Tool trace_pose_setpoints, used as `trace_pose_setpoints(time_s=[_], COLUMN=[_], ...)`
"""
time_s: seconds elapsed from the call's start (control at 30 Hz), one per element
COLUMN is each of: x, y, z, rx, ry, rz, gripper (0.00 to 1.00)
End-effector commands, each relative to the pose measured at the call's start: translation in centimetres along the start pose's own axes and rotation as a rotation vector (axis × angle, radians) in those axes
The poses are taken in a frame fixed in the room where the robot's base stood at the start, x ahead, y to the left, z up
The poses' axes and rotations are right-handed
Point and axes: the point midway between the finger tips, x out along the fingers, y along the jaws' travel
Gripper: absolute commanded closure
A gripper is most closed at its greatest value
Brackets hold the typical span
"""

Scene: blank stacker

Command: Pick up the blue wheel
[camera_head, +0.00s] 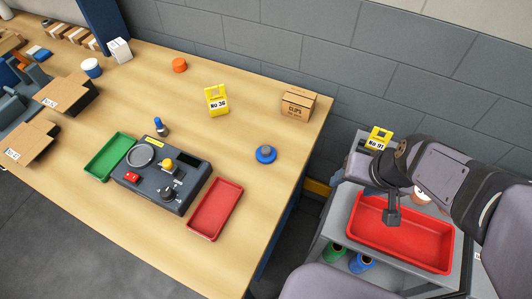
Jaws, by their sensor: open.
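A blue wheel (265,154) with a grey hub lies flat on the wooden table, toward its right side. It stands apart from other things and is fully in view. My gripper (392,213) is on the right, over the large red tray (350,236) on a grey cart. It is open and away from the wheel, to its right and nearer the front. Its fingers are small and dark, and I see nothing held between them.
A cardboard box (298,104) and a yellow number sign (217,99) stand behind the wheel. A dark control box (163,174) sits left, between a green tray (109,156) and a small red tray (215,208). Another yellow sign (378,138) stands on the cart. The table around the wheel is clear.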

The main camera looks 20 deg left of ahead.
Motion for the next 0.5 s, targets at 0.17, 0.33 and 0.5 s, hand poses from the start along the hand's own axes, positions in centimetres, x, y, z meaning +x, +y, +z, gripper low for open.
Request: trace_pose_setpoints(time_s=[0.17, 0.33, 0.5], x=[2.7, 4.3, 5.0], y=[-8.0, -15.3, -20.3], z=[-3.3, -5.2, -5.0], rx=[-0.080, -0.120, -0.139], ry=[0.172, 0.363, 0.542], rz=[-0.110, -0.170, -0.157], gripper=[0.41, 0.41, 0.41])
